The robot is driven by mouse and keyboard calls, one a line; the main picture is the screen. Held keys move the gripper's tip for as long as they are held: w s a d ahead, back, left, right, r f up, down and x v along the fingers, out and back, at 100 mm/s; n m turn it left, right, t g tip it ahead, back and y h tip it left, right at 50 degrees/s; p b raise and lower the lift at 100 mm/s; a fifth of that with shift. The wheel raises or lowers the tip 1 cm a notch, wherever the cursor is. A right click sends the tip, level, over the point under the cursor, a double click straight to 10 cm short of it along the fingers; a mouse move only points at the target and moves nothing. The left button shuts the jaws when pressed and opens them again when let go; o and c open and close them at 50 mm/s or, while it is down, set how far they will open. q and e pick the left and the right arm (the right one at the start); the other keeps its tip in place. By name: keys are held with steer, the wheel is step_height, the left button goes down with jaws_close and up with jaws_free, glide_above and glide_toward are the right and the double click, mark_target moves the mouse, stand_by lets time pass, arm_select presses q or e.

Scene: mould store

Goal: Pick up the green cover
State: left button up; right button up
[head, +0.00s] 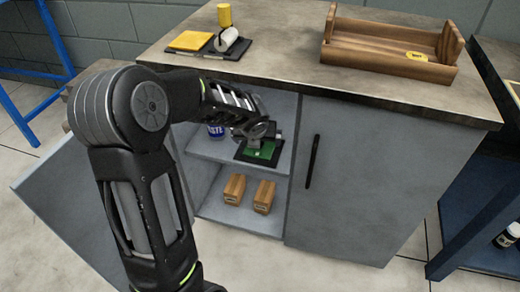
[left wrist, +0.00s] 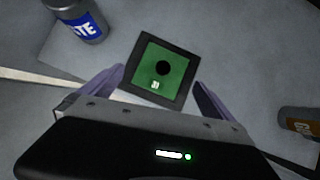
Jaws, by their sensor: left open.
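The green cover (head: 264,151) lies on the upper shelf inside the open cabinet. It looks like a green square in a black frame. In the left wrist view the green cover (left wrist: 170,62) shows a dark round spot in its middle and a small pale mark near its lower edge. My left gripper (head: 258,138) reaches into the cabinet, and its end partly hides the cover in the head view. In the left wrist view my left gripper (left wrist: 160,80) is open, with one finger on each side of the cover's near part. My right gripper is not in view.
A blue-labelled can (head: 216,131) stands left of the cover on the shelf. Two wooden blocks (head: 234,189) are on the lower shelf. The countertop (head: 290,60) overhangs the opening; the right door (head: 350,180) is shut. A wooden tray (head: 385,72) sits on top.

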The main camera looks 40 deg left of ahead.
mark_target(259, 151)
arm_select(q)
steer(key=b+x, duration=0.1)
steer(key=x, duration=0.1)
steer(key=b+x, duration=0.2)
steer(key=shift+w+d+f, duration=0.1)
steer(key=shift+f, duration=0.35)
steer(key=shift+w+f, duration=0.15)
steer(key=shift+c, duration=0.4)
steer(key=c, duration=1.2)
